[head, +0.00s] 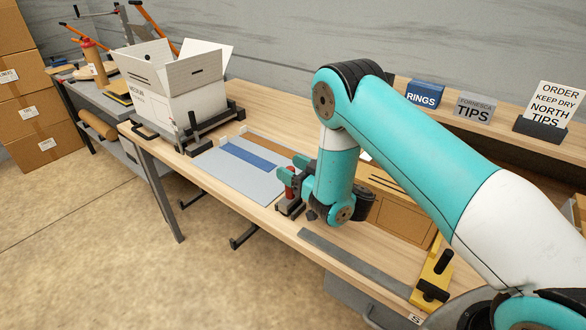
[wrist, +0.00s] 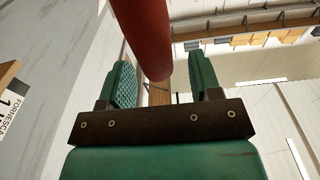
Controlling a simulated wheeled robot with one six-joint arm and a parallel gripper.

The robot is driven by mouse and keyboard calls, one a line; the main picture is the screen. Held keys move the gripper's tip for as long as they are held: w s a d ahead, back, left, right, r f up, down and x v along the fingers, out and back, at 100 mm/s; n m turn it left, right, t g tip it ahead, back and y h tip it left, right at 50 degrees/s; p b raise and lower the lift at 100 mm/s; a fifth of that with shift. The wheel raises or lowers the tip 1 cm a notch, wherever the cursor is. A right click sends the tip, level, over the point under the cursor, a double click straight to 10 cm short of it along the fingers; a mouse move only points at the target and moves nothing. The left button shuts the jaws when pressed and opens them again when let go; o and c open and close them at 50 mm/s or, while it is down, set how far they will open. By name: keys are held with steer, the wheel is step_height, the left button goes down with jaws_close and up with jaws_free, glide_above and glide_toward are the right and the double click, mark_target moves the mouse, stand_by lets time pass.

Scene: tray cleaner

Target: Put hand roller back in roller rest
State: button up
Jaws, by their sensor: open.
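A red cylindrical part, which looks like the hand roller's handle (head: 290,191), stands upright at the right end of the grey mat. A dark base, apparently the roller rest (head: 289,208), is right below it; I cannot tell how the roller sits in it. My gripper (head: 291,173) is at the red part, its green fingers at the upper end. In the wrist view the red handle (wrist: 148,38) runs between the two open fingers of my gripper (wrist: 163,80), with visible space toward the right finger. My arm hides part of this area.
A grey mat (head: 215,168) with a blue strip (head: 249,154) lies left of my gripper. An open white box (head: 180,85) stands further left. A flat grey bar (head: 345,262) lies along the front edge, and a yellow tool (head: 432,284) is at right.

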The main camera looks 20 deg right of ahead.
step_height(320, 180, up, 20)
steer(key=p, duration=0.8)
